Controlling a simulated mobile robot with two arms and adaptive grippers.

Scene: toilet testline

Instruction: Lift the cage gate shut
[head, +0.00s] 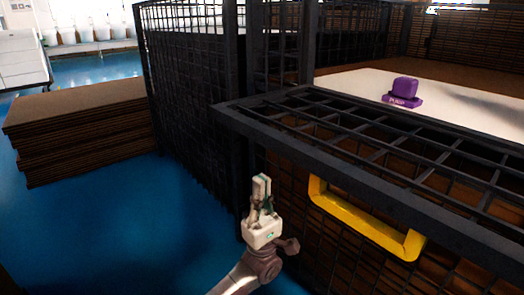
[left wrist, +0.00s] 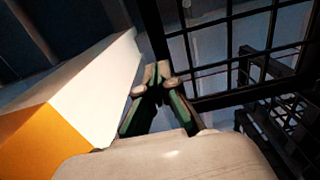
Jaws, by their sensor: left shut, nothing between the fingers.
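The cage gate (head: 232,114) is a black mesh panel in a thick dark frame. Its top part is folded down and lies nearly flat, sticking out toward me. A yellow handle (head: 365,225) sits on the front mesh just below the frame edge. My left gripper (head: 262,182) is shut and empty, pointing up, left of the handle and below the frame edge in the picture. In the left wrist view the fingertips (left wrist: 158,72) meet close to black mesh bars (left wrist: 230,50); I cannot tell whether they touch. My right gripper is not in view.
Tall mesh cage walls (head: 190,80) stand behind the gate. A purple block (head: 404,90) rests on a white top (head: 350,85) inside. A stack of brown boards (head: 80,130) lies at left. Blue floor (head: 100,225) is clear. An orange and white block (left wrist: 60,130) is close in the wrist view.

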